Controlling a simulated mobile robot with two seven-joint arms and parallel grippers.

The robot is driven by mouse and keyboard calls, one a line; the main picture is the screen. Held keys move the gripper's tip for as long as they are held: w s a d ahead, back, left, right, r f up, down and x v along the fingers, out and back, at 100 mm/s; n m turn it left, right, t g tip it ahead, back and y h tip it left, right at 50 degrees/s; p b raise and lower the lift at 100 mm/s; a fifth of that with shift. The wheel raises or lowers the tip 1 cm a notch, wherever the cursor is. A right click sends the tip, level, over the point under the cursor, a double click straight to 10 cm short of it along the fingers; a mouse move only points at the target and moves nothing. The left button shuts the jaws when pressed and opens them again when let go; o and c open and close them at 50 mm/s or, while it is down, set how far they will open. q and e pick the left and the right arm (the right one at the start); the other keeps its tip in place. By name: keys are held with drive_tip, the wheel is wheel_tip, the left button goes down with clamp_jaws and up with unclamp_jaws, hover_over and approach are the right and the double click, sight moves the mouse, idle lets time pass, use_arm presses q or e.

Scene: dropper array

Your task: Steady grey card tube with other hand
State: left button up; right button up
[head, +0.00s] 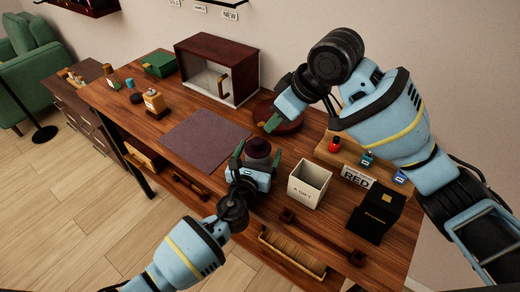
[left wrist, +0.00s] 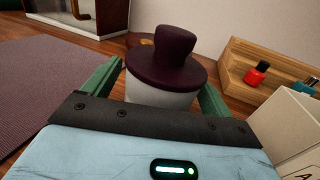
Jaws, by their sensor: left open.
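The grey card tube (left wrist: 160,96) stands upright in the left wrist view, with a dark maroon knobbed top (left wrist: 172,58) over it. In the head view mostly its dark top (head: 258,148) shows, and its lower part is hidden by my gripper. My left gripper (head: 250,156) is open, with one green finger on each side of the tube; I cannot tell whether they touch it. My right gripper (head: 275,121) is beyond the tube, above a round brown tray (head: 292,127). Only one green fingertip shows clearly, so its opening is unclear.
A white box (head: 309,184) and a black box (head: 375,212) stand to the right, near a RED sign (head: 356,178). A wooden rack (head: 340,152) holds small bottles. A purple mat (head: 204,139) lies clear on the left. A glass-fronted cabinet (head: 216,70) stands behind.

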use_arm(q)
drive_tip(key=shift+w+d, duration=0.15)
drive_tip(key=shift+w, duration=0.35)
drive_tip(key=shift+c, duration=0.5)
drive_tip(key=c, duration=1)
drive_tip(key=shift+o, duration=0.2)
drive_tip(key=shift+c, duration=0.6)
drive_tip(key=shift+f, duration=0.15)
use_arm(e)
drive_tip(key=shift+o, duration=0.4)
